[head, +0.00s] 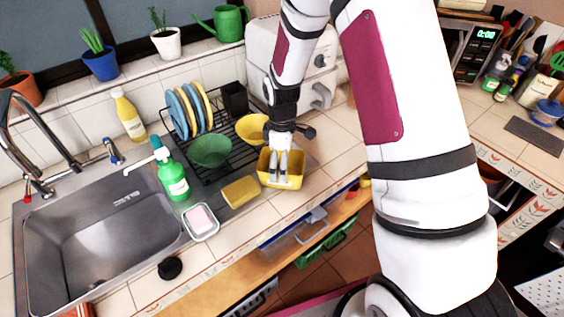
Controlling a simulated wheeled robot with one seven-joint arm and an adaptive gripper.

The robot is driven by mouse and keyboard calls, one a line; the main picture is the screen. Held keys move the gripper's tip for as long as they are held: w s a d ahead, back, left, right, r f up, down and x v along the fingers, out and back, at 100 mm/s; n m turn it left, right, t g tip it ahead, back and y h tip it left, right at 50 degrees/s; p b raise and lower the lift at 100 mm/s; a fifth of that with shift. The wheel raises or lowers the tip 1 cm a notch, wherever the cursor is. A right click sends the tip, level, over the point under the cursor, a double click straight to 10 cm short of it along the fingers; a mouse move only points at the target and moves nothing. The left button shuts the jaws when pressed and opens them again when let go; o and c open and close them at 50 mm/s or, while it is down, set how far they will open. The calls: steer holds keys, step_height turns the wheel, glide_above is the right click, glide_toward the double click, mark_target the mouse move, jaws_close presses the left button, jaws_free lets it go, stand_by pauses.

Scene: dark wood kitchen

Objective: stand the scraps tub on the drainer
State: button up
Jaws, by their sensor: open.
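A small yellow tub (268,181), which looks like the scraps tub, stands upright at the front right corner of the drainer. From this view I cannot tell whether its base rests on the drainer or on the counter. The drainer (222,174) is a black wire rack right of the sink. My gripper (280,176) points down at the tub, with its open fingers over or inside the tub's opening. The tub's far side is partly hidden behind my gripper, and contact between fingers and tub is not clear.
The drainer holds plates (188,108), a green bowl (210,150), a yellow bowl (251,127) and a black holder (234,98). A yellow sponge (240,191), soap dish (201,222) and green soap bottle (173,178) stand nearby. A white appliance (262,45) is behind. Counter is clear to the right.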

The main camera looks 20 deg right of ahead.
steer(key=s+r+m+t+b, duration=0.1)
steer(key=s+r+m, duration=0.25)
steer(key=r, duration=0.95)
steer(key=s+r+m+t, duration=0.15)
steer(key=s+r, duration=0.35)
steer(key=r, duration=0.8)
steer(key=s+r+m+t, duration=0.1)
steer(key=s+r+m, duration=0.2)
steer(key=s, duration=0.4)
steer(key=s+r+m+t, duration=0.2)
steer(key=s+r+m, duration=0.1)
steer(key=s, duration=0.5)
steer(key=shift+d+m, duration=0.2)
steer(key=shift+m, duration=0.6)
steer(key=shift+a, duration=0.1)
